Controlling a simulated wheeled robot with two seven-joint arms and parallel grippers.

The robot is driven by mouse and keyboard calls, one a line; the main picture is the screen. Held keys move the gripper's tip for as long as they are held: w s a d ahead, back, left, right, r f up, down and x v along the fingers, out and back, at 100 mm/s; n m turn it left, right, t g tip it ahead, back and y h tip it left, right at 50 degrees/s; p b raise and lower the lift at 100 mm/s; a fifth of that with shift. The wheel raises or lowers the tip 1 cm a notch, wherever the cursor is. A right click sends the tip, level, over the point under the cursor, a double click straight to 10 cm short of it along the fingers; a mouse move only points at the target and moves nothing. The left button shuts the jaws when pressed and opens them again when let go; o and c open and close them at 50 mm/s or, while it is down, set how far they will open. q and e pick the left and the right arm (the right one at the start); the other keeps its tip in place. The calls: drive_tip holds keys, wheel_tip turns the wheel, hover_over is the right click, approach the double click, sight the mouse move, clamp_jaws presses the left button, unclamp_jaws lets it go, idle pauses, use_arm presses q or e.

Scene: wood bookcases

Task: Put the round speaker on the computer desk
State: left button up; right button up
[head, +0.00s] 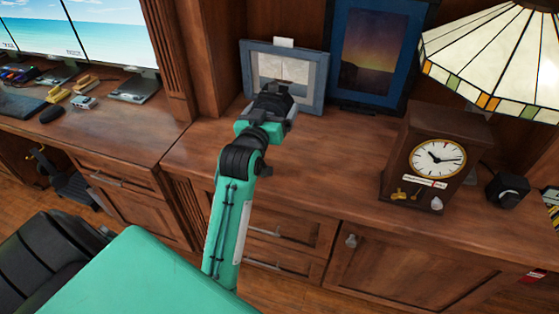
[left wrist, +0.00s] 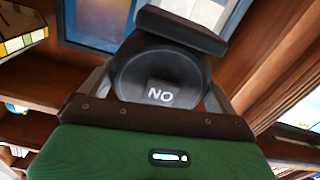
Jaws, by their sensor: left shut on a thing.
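The round speaker (left wrist: 160,75) is a dark round body with "NO" in pale letters, seen close up between my left gripper's fingers in the left wrist view. In the head view my left gripper (head: 275,103) is shut on it, above the cabinet top and in front of a framed picture. There the speaker is a small dark shape, hard to part from the fingers. The computer desk (head: 112,128) is at the left of the head view, left of the gripper, with monitors (head: 108,32) at its back. My right gripper is not in view.
A blue-grey frame (head: 248,75) and a dark blue frame (head: 338,75) stand behind the gripper. A clock (head: 395,165) and a stained-glass lamp (head: 500,60) are to the right. A mouse (head: 51,114) and small items lie on the desk; its right front part is bare.

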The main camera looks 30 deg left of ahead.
use_arm(q)
wheel_tip(320, 180, down, 16)
drive_tip(key=shift+r+b, duration=0.1)
drive_tip(key=shift+b, duration=0.6)
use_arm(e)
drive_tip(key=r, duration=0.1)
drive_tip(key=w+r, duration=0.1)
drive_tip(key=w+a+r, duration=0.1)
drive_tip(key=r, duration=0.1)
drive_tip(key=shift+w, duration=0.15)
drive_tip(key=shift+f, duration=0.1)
use_arm(q)
drive_tip(key=o, duration=0.8)
drive_tip(key=shift+f, duration=0.2)
drive_tip(key=shift+o, duration=0.2)
drive_tip(key=shift+r, duration=0.1)
